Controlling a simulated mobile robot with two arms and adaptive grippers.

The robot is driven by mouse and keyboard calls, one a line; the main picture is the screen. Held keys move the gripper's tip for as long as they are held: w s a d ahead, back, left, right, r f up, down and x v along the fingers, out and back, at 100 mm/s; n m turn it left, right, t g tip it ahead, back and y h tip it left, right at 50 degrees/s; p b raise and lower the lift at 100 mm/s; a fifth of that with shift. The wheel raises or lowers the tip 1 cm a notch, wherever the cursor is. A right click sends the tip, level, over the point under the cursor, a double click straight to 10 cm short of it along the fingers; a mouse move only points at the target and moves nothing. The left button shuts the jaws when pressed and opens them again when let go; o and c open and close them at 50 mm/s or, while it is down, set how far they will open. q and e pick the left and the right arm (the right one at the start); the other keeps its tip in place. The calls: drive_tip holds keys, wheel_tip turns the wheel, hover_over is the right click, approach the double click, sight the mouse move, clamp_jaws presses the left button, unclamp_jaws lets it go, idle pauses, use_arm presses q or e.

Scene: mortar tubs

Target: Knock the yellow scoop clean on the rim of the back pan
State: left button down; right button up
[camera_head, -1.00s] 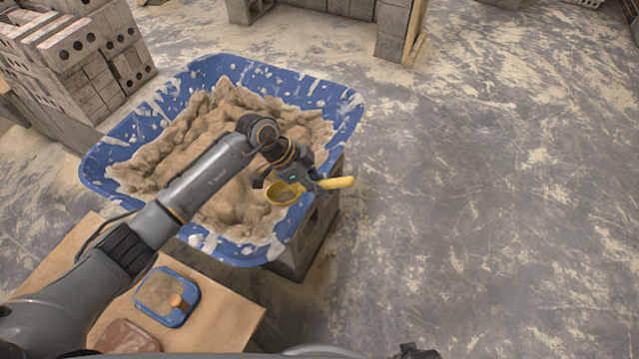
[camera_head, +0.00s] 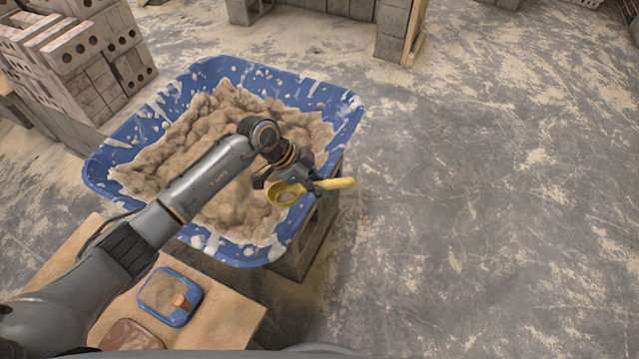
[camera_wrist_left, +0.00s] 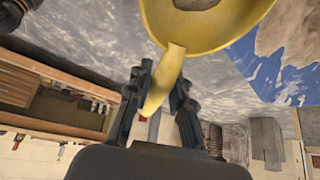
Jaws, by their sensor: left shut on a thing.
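My left gripper (camera_head: 312,184) is shut on the handle of the yellow scoop (camera_head: 283,196). It holds the scoop over the near right rim of the big blue tub; whether it touches the rim I cannot tell. The wrist view shows the scoop's yellow bowl (camera_wrist_left: 215,30) with a brownish patch inside, and its handle between the fingers of my left gripper (camera_wrist_left: 158,95). A small blue pan (camera_head: 197,305) with mortar and an orange-brown thing in it sits on a board. A brown pan (camera_head: 128,337), partly cut off, lies nearer. My right gripper is out of view.
The big blue tub (camera_head: 338,112) is full of lumpy mortar (camera_head: 225,115) and stands on grey blocks (camera_head: 312,240). The wooden board (camera_head: 232,318) is at its near side. Stacked bricks (camera_head: 85,50) stand at the back left. The floor to the right is clear.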

use_arm(q)
wheel_tip(320, 180, down, 6)
drive_tip(key=b, duration=0.2)
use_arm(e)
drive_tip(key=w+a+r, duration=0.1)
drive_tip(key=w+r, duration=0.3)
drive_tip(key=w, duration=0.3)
use_arm(q)
wheel_tip(320, 180, up, 5)
drive_tip(key=p, duration=0.6)
wheel_tip(320, 180, up, 2)
drive_tip(key=p, duration=0.2)
drive_tip(key=shift+p, duration=0.3)
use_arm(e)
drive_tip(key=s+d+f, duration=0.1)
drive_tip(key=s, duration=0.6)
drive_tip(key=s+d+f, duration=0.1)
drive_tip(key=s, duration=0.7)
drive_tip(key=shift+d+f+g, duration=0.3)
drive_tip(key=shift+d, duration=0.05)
use_arm(q)
drive_tip(key=shift+f, duration=0.1)
